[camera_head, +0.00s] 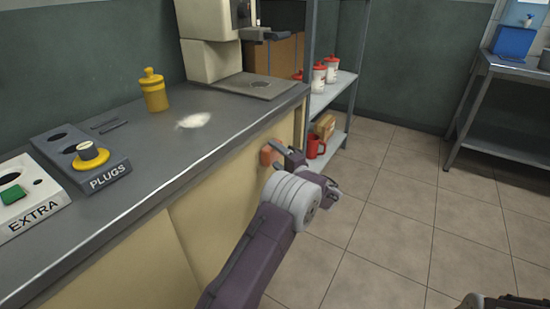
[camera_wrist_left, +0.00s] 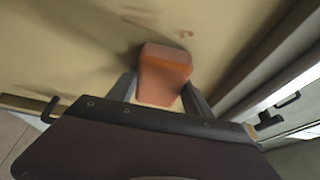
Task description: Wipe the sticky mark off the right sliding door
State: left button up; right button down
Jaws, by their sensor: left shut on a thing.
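The right sliding door (camera_head: 224,223) is a cream panel on the front of the counter. My left gripper (camera_head: 281,157) is in front of it and shut on an orange-brown block (camera_head: 269,152), which looks like a sponge. The left wrist view shows the block (camera_wrist_left: 164,75) between the fingers, against or very close to the cream door (camera_wrist_left: 75,45). Faint dark smudges (camera_wrist_left: 186,34) show on the door just beyond the block. In the head view the arm and gripper hide part of the door, and no mark can be made out there.
The grey countertop (camera_head: 150,160) holds a yellow bottle (camera_head: 154,93), a white patch (camera_head: 193,120), the PLUGS tray (camera_head: 50,146) and the EXTRA tray (camera_head: 40,205). A metal shelf (camera_head: 335,90) stands past the counter's end. The tiled floor (camera_head: 385,230) on the right is clear.

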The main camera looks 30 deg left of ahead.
aim_at(269, 161)
pick_arm(q)
jog(key=s, duration=0.1)
jog(key=s+b, duration=0.1)
jog(key=shift+s+a+f, duration=0.1)
jog(key=shift+s+a, duration=0.05)
jog(key=shift+s, duration=0.85)
jog(key=shift+s+a+b, duration=0.1)
jog(key=shift+s+b, duration=0.8)
jog(key=shift+s, duration=0.3)
jog(key=shift+s+a, duration=0.1)
jog(key=shift+s, duration=0.6)
jog(key=d, duration=0.6)
jog(key=shift+s+b, duration=0.2)
jog(key=shift+b, duration=0.2)
